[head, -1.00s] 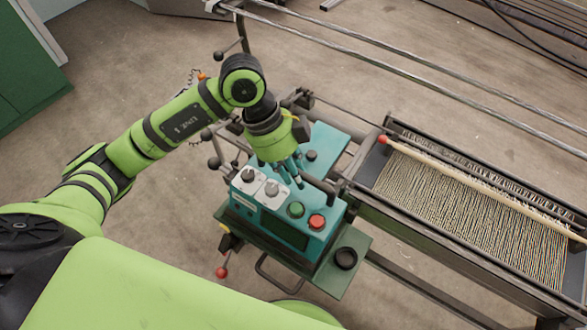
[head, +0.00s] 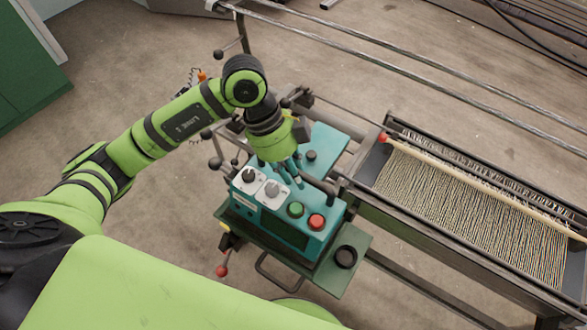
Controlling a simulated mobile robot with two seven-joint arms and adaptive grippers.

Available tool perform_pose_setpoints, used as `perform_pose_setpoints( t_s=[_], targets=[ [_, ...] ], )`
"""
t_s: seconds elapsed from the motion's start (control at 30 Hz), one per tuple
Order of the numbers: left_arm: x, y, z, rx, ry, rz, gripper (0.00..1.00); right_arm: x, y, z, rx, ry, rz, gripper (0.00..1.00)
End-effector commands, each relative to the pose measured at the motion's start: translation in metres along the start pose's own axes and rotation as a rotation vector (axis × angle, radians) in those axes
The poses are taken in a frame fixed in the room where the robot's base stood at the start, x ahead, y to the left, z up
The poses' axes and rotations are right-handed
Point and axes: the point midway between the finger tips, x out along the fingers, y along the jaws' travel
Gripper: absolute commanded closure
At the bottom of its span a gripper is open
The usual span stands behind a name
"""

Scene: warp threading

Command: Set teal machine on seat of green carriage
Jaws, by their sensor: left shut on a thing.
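I cannot tell whether the machine's underside touches the plate. My left gripper (head: 294,177) is at the back of the machine, shut on it, its fingers partly hidden by the wrist. My right gripper is not in view.
A loom bed with threads (head: 463,200) stands at the right. Long metal rails (head: 400,70) cross behind. A black round knob (head: 346,257) stands on the plate's right end. A green cabinet (head: 30,65) is at the far left. Open floor lies between.

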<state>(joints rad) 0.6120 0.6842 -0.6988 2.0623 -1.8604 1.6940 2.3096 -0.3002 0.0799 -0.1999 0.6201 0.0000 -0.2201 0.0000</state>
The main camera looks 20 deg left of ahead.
Motion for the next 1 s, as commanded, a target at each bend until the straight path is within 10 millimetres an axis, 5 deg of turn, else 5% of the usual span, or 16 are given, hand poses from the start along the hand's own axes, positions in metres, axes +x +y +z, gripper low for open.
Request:
perform_pose_setpoints(
  t_s=[1.0],
  targets=[
    [0.0047, -0.0011, 0.0017, -0.003, 0.002, 0.006, 1.00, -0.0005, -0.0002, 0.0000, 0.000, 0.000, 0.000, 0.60]
  ],
)
